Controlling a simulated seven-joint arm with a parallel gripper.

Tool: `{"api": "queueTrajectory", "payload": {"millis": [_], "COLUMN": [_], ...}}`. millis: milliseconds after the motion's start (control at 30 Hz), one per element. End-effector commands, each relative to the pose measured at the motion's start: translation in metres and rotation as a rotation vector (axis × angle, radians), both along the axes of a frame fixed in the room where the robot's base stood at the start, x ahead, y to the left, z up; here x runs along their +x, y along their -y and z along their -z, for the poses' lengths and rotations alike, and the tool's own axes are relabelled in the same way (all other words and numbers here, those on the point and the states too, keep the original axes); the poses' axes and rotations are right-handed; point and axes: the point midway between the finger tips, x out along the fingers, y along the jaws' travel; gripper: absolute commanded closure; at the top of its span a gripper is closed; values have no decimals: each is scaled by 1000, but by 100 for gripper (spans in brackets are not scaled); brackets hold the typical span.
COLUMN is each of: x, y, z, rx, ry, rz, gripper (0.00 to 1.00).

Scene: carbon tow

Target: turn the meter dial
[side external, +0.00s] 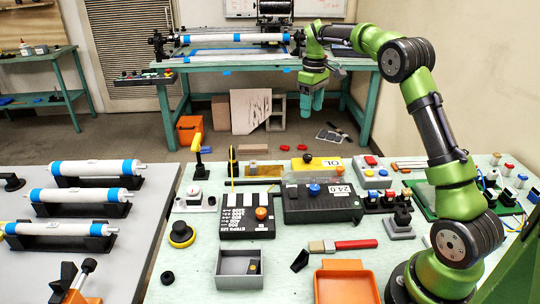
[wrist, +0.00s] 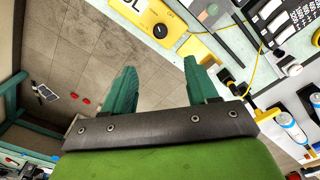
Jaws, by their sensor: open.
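The meter is a yellow box (side external: 322,163) lying at the far edge of the bench, with a white display reading "OL". Its round black dial (side external: 307,158) is at the left end of the yellow face. In the wrist view the yellow meter (wrist: 146,17) is at the top, cut off by the frame edge, with the dial (wrist: 160,31) beyond the fingertips. My gripper (side external: 313,101) hangs fingers-down, high and apart from the meter. In the wrist view my gripper (wrist: 160,68) has its green fingers wide apart with nothing between them.
A black box with a blue knob (side external: 314,190) reading 24.0 sits in front of the meter. A black block with an orange knob (side external: 261,213) is to its left. An orange tray (side external: 347,283) and a grey open box (side external: 240,268) are nearer. Air around my gripper looks clear.

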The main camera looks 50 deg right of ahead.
Motion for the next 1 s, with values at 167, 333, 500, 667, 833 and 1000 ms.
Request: {"api": "queueTrajectory", "payload": {"millis": [167, 333, 500, 667, 833, 1000], "x": [-1, -1, -1, -1, 0, 0], "y": [-1, 0, -1, -1, -1, -1], "z": [32, 70, 107, 135, 154, 160], "rx": [4, 3, 3, 3, 2, 2], "ry": [-4, -3, -2, 0, 0, 2], "rz": [1, 2, 3, 4, 3, 4], "gripper": [42, 42, 42, 42, 42, 42]}}
